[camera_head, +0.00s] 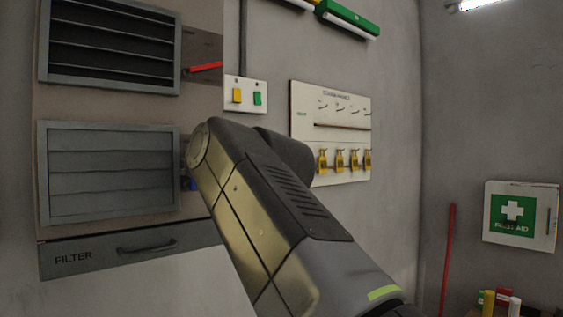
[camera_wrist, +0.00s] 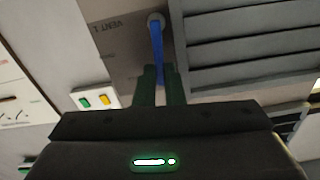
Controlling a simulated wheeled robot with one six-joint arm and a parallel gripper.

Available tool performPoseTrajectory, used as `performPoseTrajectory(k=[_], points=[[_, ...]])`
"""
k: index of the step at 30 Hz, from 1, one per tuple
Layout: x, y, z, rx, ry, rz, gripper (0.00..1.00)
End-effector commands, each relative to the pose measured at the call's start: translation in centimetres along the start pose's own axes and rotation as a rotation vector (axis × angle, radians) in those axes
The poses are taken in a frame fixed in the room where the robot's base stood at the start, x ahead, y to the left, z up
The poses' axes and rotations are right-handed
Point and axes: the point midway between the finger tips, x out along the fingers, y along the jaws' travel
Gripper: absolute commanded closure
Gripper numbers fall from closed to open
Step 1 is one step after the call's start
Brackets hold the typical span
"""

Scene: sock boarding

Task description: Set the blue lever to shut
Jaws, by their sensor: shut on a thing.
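The blue lever (camera_wrist: 157,45) runs from a round pivot down between my fingers in the wrist view, on a brown panel marked VENT 1. My gripper (camera_wrist: 161,76) is shut on its free end. In the head view only a small bit of the blue lever (camera_head: 191,184) shows beside the lower louvre (camera_head: 108,170); my arm hides the rest and my gripper. The lower louvre's slats look flat, with no dark gaps. Part of a slatted louvre (camera_wrist: 250,50) also shows right of the lever in the wrist view.
A red lever (camera_head: 206,67) sticks out beside the upper louvre (camera_head: 110,45), which has dark gaps. A switch plate (camera_head: 245,105) with yellow and green rockers is close by. A FILTER drawer (camera_head: 100,258), padlock board (camera_head: 340,175) and first aid box (camera_head: 545,215) stand around.

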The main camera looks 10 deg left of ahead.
Motion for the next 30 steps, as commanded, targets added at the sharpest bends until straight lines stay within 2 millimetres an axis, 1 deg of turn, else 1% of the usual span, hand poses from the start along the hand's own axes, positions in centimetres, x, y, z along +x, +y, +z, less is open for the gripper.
performPoseTrajectory(k=[3,6,14,15,17,18,30], points=[[0.04,-0.35,0.33,-0.061,0.000,-0.003,1.00],[0.02,-0.59,0.23,-0.117,0.001,-0.002,1.00],[0.02,-0.60,0.02,-0.127,0.000,-0.001,1.00],[0.01,-0.59,0.02,-0.127,0.000,-0.001,0.83],[0.02,-0.59,0.02,-0.126,0.000,-0.001,0.71],[0.01,-0.59,0.02,-0.126,0.000,-0.001,0.69],[-0.05,-0.55,0.04,-0.125,0.001,0.000,0.69]])
